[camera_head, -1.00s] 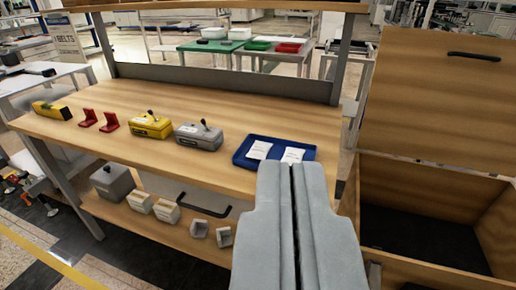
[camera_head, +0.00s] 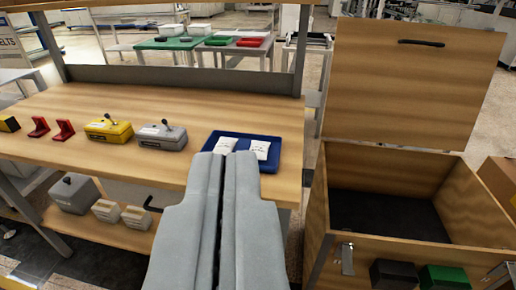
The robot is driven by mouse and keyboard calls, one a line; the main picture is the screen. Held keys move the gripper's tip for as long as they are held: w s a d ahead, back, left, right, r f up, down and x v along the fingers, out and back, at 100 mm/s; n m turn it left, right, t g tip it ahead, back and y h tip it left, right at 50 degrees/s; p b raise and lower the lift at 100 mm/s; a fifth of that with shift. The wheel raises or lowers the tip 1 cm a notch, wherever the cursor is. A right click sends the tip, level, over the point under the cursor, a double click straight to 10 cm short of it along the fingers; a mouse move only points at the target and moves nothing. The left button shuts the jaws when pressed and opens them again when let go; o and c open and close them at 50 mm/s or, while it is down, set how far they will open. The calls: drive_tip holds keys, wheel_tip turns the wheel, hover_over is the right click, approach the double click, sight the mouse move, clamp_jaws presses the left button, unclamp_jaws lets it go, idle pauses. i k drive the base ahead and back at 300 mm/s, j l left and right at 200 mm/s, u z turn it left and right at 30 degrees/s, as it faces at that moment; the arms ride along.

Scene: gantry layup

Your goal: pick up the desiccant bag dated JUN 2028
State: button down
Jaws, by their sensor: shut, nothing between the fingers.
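Two white desiccant bags lie in a blue tray (camera_head: 274,163) at the right end of the wooden workbench. The left bag (camera_head: 226,145) is partly hidden by my gripper's tips. The right bag (camera_head: 260,149) shows fully or nearly so. Both carry small dark print that is too small to read, so I cannot tell which is dated JUN 2028. My gripper (camera_head: 232,156) is shut and empty. In the picture its tips overlap the tray's front edge; I see no contact with a bag.
A yellow box (camera_head: 108,131) and a grey box (camera_head: 162,137) with levers, and red brackets (camera_head: 63,130), stand left of the tray. An open wooden crate (camera_head: 400,240) with raised lid (camera_head: 415,85) stands at the right. Bare benchtop (camera_head: 290,125) surrounds the tray.

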sight(260, 148)
drive_tip(key=l, duration=0.15)
drive_tip(key=j+z, duration=0.25)
drive_tip(key=j, duration=0.25)
drive_tip(key=j+z, duration=0.25)
drive_tip(key=j, duration=0.2)
drive_tip(key=k+j+z, duration=0.1)
drive_tip(key=j+z, duration=0.35)
drive_tip(key=j, duration=0.5)
drive_tip(key=i+l+u, duration=0.1)
drive_tip(key=l+u, duration=0.4)
drive_tip(key=l, duration=0.45)
drive_tip(key=l+u, duration=0.5)
drive_tip(key=l, duration=0.5)
drive_tip(key=i+l, duration=0.1)
drive_tip(key=i, duration=0.15)
